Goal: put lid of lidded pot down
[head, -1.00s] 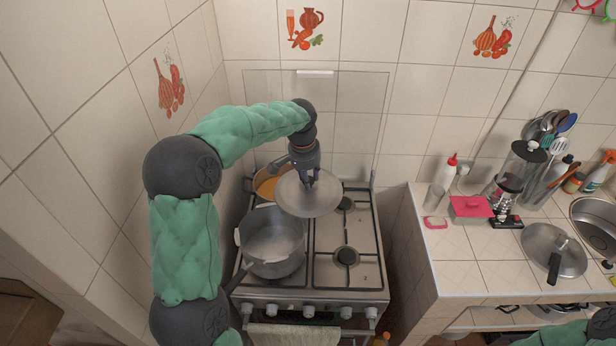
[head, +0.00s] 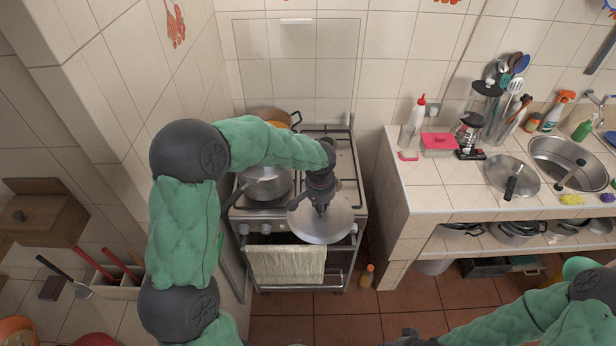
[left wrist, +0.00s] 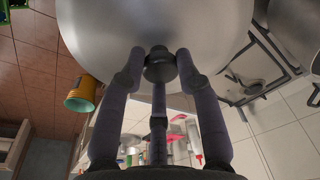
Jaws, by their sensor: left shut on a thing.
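My left gripper (head: 322,207) is shut on the knob of a round silver lid (head: 322,228). It holds the lid in the air over the front right of the stove. In the left wrist view, the fingers (left wrist: 160,70) close around the dark knob, and the lid (left wrist: 150,25) fills the top. The open silver pot (head: 268,186) stands on the front left of the stove, partly hidden by my left arm. My right arm comes in at the lower right; a dark part at the bottom edge may be its gripper, cut off by the frame.
The stove (head: 346,165) has free grates at the right. An orange pot (head: 278,117) stands behind the silver pot. The tiled counter (head: 440,185) has bare room at its front left. Another lidded pan (head: 512,174), a red-lidded box (head: 440,142) and a sink stand there.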

